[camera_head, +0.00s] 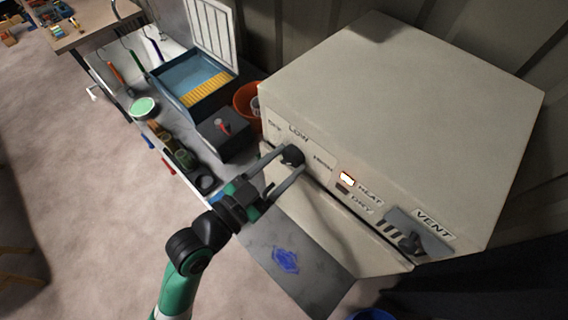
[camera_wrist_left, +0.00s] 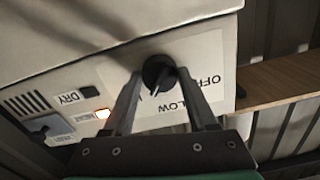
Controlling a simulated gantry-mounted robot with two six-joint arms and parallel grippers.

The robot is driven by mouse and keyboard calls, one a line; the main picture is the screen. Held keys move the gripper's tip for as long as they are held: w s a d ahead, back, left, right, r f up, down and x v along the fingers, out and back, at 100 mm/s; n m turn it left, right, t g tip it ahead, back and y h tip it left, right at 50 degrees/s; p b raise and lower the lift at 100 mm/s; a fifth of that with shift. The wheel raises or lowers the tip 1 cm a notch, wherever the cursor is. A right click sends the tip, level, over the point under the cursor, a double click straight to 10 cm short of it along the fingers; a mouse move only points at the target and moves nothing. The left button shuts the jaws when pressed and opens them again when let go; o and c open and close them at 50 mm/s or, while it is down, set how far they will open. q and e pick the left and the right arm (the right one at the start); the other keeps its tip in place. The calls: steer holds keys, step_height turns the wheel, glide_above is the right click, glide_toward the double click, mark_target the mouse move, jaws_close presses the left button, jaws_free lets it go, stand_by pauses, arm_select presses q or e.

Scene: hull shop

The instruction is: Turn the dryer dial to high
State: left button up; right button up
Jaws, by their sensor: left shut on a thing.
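The dryer (camera_head: 400,110) is a large cream box with a black round dial (camera_head: 291,155) on its sloped front. LOW is printed above the dial, OFF to its left, and HIGH to its right. My left gripper (camera_head: 290,160) has a finger on each side of the dial and is shut on it. In the left wrist view the dial (camera_wrist_left: 158,70) sits between the fingertips (camera_wrist_left: 163,82). The pointer faces roughly between LOW and the finger-covered HIGH side; its exact setting is hard to tell. My right gripper is not in view.
A lit HEAT lamp (camera_head: 347,179), a dark DRY switch (camera_head: 342,189) and a VENT lever (camera_head: 410,240) lie right of the dial. A grey plate with a blue patch (camera_head: 285,261) is below.

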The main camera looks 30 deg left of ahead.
arm_select(q)
steer(key=shift+m+b, duration=0.55)
steer(key=shift+m, duration=1.35)
steer(key=o, duration=1.4)
steer(key=shift+c, duration=0.2)
steer(key=shift+s, duration=0.1)
steer(key=p+v, duration=0.4)
steer(key=v, duration=0.7)
steer(key=shift+s, duration=0.2)
steer(key=shift+a, duration=0.1)
